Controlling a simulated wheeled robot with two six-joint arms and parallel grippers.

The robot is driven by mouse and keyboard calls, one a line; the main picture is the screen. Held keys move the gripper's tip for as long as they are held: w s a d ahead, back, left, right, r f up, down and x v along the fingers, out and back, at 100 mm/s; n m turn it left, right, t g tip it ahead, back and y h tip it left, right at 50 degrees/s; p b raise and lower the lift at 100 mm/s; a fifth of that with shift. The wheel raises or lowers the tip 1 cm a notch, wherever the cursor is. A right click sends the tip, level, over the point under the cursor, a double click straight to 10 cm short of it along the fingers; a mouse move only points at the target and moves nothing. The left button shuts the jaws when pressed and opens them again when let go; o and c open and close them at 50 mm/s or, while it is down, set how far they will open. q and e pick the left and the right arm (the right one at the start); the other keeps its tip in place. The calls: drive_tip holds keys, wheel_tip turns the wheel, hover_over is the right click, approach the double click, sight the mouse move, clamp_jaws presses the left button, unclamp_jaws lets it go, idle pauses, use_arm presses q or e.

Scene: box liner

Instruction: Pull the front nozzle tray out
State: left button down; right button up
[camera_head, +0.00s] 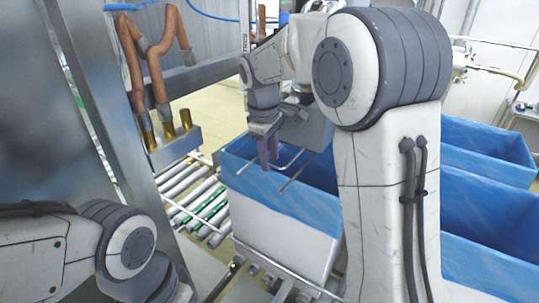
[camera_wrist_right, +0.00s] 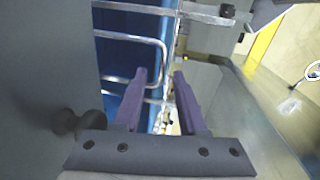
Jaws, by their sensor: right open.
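Brown pipes (camera_head: 150,60) with brass nozzle ends hang at the upper left in the head view. A metal ledge (camera_head: 172,150) sits just below the nozzle ends; I cannot tell for sure whether it is the front nozzle tray. My right gripper (camera_head: 268,148) points down by bent metal rods (camera_head: 290,160) over a blue-lined box. In the right wrist view its purple fingers (camera_wrist_right: 160,98) are apart, with nothing clearly held between them. A bent metal rod (camera_wrist_right: 130,40) lies just beyond the fingertips. My left arm shows at the lower left, its gripper out of frame.
A white box with a blue liner (camera_head: 310,205) stands under the right gripper. More blue-lined boxes (camera_head: 480,215) stand to the right. A roller conveyor (camera_head: 190,190) runs left of the box. A grey metal post (camera_head: 95,90) stands at the left.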

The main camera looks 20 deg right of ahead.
clamp_jaws()
idle(1.4)
